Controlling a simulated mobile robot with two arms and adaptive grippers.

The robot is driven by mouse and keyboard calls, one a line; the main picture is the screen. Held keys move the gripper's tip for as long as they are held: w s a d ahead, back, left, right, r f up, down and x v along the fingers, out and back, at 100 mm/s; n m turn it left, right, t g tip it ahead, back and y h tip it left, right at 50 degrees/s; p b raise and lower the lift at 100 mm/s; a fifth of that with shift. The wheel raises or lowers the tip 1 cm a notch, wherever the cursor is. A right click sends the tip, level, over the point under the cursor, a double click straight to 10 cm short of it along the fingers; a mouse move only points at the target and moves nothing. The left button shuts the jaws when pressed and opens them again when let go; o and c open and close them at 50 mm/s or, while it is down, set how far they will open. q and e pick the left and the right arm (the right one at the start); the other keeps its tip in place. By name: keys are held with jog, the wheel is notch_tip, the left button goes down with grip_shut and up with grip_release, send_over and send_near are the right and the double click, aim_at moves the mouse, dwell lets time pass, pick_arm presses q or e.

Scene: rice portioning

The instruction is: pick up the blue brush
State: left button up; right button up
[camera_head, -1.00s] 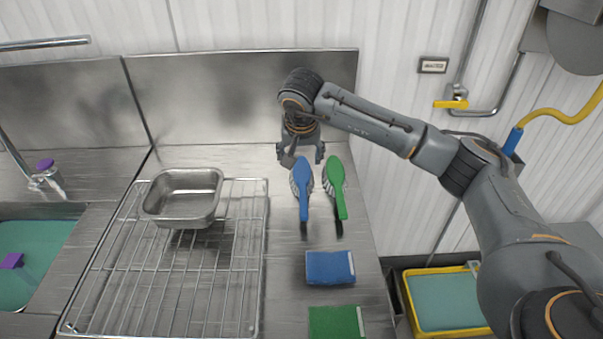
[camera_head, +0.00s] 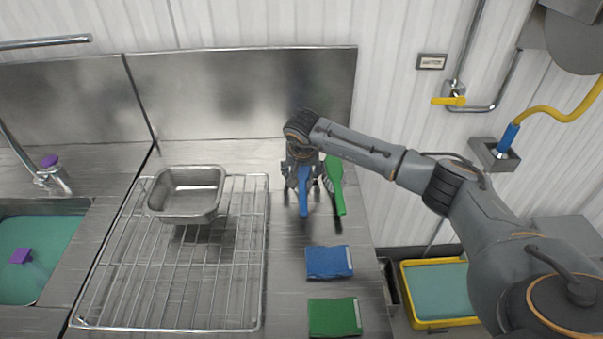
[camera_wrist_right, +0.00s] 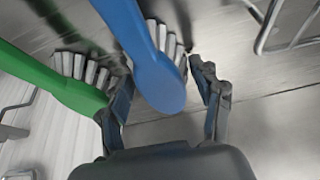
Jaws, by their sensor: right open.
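The blue brush (camera_head: 303,192) lies on the steel counter, its handle toward the front. My right gripper (camera_head: 303,184) is over its head end and hides part of it. In the right wrist view the blue brush (camera_wrist_right: 157,70) lies between the two spread fingers of my right gripper (camera_wrist_right: 165,98), with white bristles on both sides. The fingers are open, and I cannot tell whether either touches the brush. The green brush (camera_head: 335,185) lies just right of it; in the wrist view it (camera_wrist_right: 60,82) is close beside one finger. My left gripper is not in view.
A wire rack (camera_head: 168,290) with a steel pan (camera_head: 186,190) stands to the left. A blue pad (camera_head: 329,262) and a green pad (camera_head: 334,316) lie in front of the brushes. A sink (camera_head: 30,250) is at far left, a yellow-rimmed tub (camera_head: 440,292) at lower right.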

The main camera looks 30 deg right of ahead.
jog(key=c, duration=1.3)
jog(key=shift+r, duration=0.15)
